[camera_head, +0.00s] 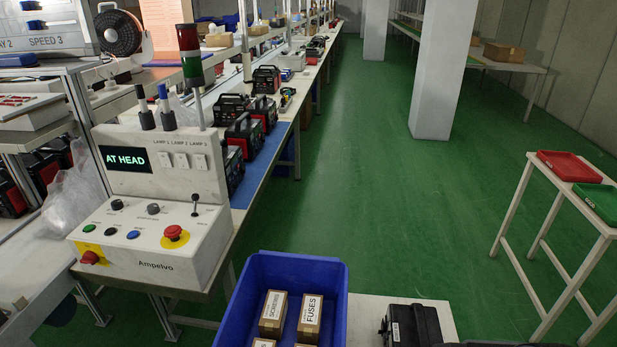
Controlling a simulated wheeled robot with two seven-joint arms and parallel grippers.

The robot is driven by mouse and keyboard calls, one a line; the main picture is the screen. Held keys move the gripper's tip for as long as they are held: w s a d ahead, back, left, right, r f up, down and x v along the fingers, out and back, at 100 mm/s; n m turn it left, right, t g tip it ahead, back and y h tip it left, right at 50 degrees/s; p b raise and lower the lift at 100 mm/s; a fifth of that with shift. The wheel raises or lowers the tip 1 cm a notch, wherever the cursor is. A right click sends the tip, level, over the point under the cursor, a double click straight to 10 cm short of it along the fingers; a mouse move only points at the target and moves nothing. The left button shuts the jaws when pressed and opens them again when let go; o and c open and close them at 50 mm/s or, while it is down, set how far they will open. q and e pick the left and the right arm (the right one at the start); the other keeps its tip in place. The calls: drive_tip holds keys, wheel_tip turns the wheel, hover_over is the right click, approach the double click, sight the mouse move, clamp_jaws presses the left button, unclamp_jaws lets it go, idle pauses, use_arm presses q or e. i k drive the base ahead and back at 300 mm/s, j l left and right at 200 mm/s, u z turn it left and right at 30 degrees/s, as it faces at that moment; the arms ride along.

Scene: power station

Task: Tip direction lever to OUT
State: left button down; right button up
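The white control box (150,237), marked Ampelvo, stands at the left on the end of the bench. A small black lever (195,205) with a round knob rises from the right rear of its sloped panel. It looks about upright; its marking is too small to read. The display (128,158) above the panel reads AT HEAD. Neither of my grippers shows in this view.
A red mushroom button (174,233), a red knob (91,257) and small buttons share the panel. A blue bin (240,299) with small boxes and a black case (411,326) stand in front. Trays rest on a stand (520,187) at right. Green floor (390,200) is clear.

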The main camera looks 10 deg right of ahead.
sight(195, 197)
drive_tip(key=k, duration=0.65)
drive_tip(key=u, duration=2)
drive_tip(key=i+j, duration=0.15)
drive_tip(key=i, duration=0.25)
drive_tip(key=i+j, duration=0.15)
drive_tip(key=i, duration=0.3)
drive_tip(key=i+z, duration=0.45)
drive_tip(key=i+j+z, duration=0.15)
drive_tip(key=z, duration=0.25)
drive_tip(key=i+l+z, duration=0.15)
drive_tip(key=i+z, duration=0.15)
drive_tip(key=z, duration=0.15)
drive_tip(key=i+z, duration=0.35)
drive_tip(key=z, duration=0.15)
drive_tip(key=i+z, duration=0.3)
drive_tip(key=z, duration=0.5)
drive_tip(key=i+j, duration=0.05)
